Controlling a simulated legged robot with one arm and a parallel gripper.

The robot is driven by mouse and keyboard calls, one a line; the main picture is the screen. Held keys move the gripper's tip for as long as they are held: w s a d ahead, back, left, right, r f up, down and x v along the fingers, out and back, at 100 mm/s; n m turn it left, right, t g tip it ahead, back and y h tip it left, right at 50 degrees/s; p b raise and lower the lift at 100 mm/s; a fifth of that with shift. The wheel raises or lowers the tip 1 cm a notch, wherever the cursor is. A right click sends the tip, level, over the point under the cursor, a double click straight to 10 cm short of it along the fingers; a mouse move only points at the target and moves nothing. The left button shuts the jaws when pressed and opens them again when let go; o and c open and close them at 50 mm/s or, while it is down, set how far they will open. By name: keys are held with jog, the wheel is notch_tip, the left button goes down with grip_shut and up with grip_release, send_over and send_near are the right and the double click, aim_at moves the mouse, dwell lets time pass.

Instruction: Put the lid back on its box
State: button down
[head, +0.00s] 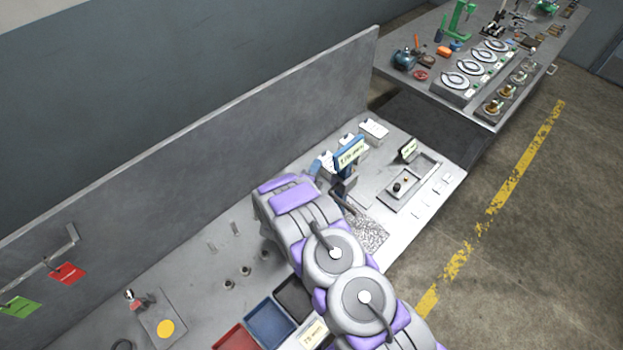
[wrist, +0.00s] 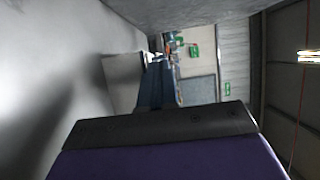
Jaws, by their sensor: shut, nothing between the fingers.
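I cannot pick out a lid or its box with certainty. A shallow grey tray-like fixture (head: 409,185) with a black knob lies on the right part of the bench. Small white boxes (head: 374,130) stand at the bench's back, beside a blue stand with a display (head: 350,155). My gripper shows in the wrist view as a dark bar (wrist: 160,125) above a purple body; it is shut and empty. In the head view my arm hides its fingers. The wrist view looks along a grey wall, with a blue upright thing (wrist: 155,85) ahead.
Red (head: 237,338), blue (head: 270,320) and dark bins (head: 294,294) sit at the bench front, left of my arm. A tall grey panel (head: 200,160) closes the bench's back. Another table (head: 480,118) with parts stands far right. Open floor lies right of the bench.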

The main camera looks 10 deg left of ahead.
aim_at(321, 158)
jog(key=shift+a+x, duration=0.2)
jog(key=shift+x, duration=0.75)
jog(key=shift+w+d, duration=0.2)
jog(key=shift+d+r, duration=0.1)
jog(key=shift+d, duration=0.25)
jog(key=shift+w+a, duration=0.1)
jog(key=shift+w, duration=0.05)
jog(key=shift+x, duration=0.85)
jog(key=shift+a, duration=0.1)
